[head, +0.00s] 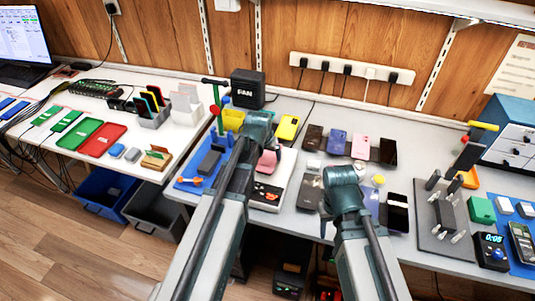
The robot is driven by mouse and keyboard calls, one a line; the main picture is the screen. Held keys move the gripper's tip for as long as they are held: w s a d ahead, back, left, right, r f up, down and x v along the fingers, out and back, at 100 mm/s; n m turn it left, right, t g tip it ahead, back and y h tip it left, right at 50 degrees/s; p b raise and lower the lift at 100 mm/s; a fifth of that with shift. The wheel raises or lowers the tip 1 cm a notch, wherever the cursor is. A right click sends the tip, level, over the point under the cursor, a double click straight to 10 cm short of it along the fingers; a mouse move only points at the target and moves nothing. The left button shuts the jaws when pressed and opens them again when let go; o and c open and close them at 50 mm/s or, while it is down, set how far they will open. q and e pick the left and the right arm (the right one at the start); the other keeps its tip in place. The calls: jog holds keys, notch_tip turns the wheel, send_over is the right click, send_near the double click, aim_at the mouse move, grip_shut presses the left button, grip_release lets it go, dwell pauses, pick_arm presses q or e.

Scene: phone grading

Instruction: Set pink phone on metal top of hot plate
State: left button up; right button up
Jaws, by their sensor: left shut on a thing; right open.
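My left gripper (266,147) is over the light-topped hot plate (287,173), with its fingers mostly hidden by my own wrist. It is shut on a pink phone (267,162), which shows just below the wrist, over the hot plate's top. I cannot tell whether the phone touches the metal. The plate's dark front (265,196) carries orange-red marks. My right gripper (327,222) is open over the phones to the right, its fingertips largely hidden by the arm. Another pinkish phone (360,147) lies in the back row.
A blue mat (190,178) with tools lies left of the hot plate. A black FAN box (247,88) and a yellow phone (288,127) are behind it. Several phones lie on the table to the right, near a grey fixture plate (430,240).

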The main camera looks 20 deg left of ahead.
pick_arm(q)
jog(key=shift+f, duration=0.15)
jog(key=o, duration=1.2)
jog(key=shift+o, duration=0.2)
jog(key=shift+r+p, duration=0.55)
jog(key=shift+r, duration=0.1)
notch_tip(320, 180, up, 7)
jog(key=p, duration=0.7)
dwell(0.6)
